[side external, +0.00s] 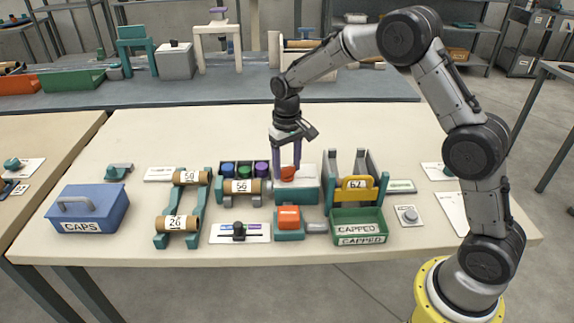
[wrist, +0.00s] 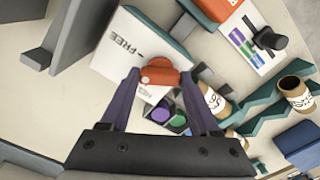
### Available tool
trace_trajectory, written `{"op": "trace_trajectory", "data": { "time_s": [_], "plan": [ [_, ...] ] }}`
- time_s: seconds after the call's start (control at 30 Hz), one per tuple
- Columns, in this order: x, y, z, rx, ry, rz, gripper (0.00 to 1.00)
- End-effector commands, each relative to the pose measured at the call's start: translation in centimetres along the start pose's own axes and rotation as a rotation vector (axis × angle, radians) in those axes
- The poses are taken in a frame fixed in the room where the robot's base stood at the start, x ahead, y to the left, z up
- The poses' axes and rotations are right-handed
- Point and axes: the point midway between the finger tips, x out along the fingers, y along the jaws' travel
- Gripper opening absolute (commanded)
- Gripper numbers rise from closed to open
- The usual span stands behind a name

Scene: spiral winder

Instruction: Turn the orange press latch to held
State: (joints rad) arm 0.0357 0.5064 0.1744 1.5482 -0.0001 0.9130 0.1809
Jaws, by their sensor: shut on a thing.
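The orange press latch (side external: 287,174) sits on the white-topped teal block (side external: 308,190) at the middle of the bench. It also shows in the wrist view (wrist: 160,72), between the fingertips. My gripper (side external: 287,168) points down with its purple fingers closed on the latch; the fingers also show in the wrist view (wrist: 160,80). A "FREE" label (wrist: 125,45) is readable on the block's white top. A second label beside the latch is partly hidden, and the latch's exact setting is hard to tell.
Left of the block are a rack with blue, green and purple caps (side external: 245,168) and a roll marked 56 (side external: 241,186). A teal rack with a yellow 62 piece (side external: 356,188) stands close right. In front are an orange-topped block (side external: 289,217) and the green CAPPED bin (side external: 358,226).

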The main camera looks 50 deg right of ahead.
Motion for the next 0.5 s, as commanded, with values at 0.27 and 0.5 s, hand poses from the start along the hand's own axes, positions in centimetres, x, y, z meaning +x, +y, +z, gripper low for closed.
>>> {"op": "trace_trajectory", "data": {
  "time_s": [0.27, 0.5],
  "plan": [
    [-0.16, 0.02, -0.03, -0.262, 0.002, 0.000, 0.07],
    [-0.16, 0.02, -0.02, -0.490, 0.001, 0.000, 0.07]
  ]
}}
